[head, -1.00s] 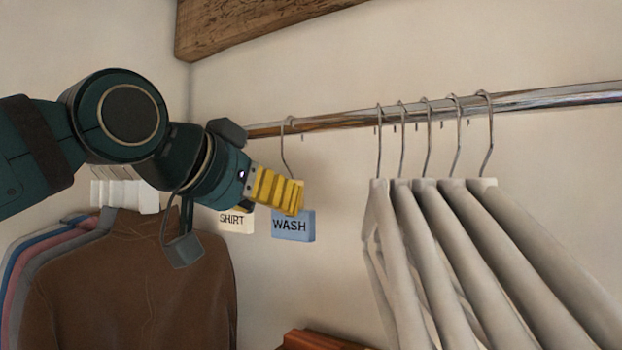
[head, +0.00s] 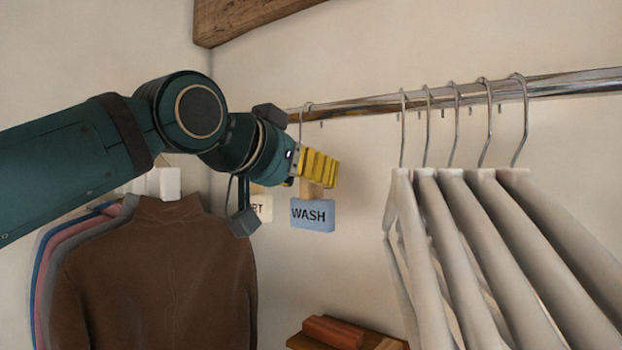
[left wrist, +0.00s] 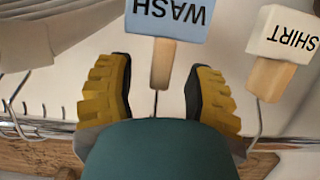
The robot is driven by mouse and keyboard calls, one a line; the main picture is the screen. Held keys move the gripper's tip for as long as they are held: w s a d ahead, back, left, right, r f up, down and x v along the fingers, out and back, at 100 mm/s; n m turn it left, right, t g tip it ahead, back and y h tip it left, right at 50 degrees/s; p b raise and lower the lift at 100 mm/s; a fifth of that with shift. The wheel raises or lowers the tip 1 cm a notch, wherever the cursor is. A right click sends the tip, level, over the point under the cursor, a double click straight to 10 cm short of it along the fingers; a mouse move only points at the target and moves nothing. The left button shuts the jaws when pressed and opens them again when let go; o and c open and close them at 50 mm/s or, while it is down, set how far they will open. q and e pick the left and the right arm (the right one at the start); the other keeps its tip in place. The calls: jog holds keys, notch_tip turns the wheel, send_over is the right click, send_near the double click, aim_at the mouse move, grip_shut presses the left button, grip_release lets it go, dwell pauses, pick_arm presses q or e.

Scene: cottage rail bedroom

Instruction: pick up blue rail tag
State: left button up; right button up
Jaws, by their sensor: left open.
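The blue rail tag (head: 313,215), lettered WASH, hangs from the metal rail by a wire hook with a wooden neck. In the left wrist view the blue tag (left wrist: 168,20) appears upside down at the top, its wooden neck between my left gripper's fingers. My left gripper (head: 320,168) has yellow ridged fingers and is just above the tag's plate in the head view. In the left wrist view the left gripper (left wrist: 158,95) is open, with gaps on both sides of the neck. My right gripper is not in view.
A cream SHIRT tag (head: 262,207) hangs close beside the blue one. A brown garment (head: 155,260) hangs at left. A wooden shelf with a reddish block (head: 333,331) lies below.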

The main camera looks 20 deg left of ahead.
aim_at(319, 198)
pick_arm(q)
jog(key=x, duration=0.3)
jog(key=shift+w+d+f, duration=0.1)
jog(key=shift+w+f, duration=0.1)
jog(key=shift+w, duration=0.15)
jog(key=shift+s, duration=0.1)
grip_shut()
jog(key=shift+r+p, duration=0.15)
jog(key=shift+p, duration=0.15)
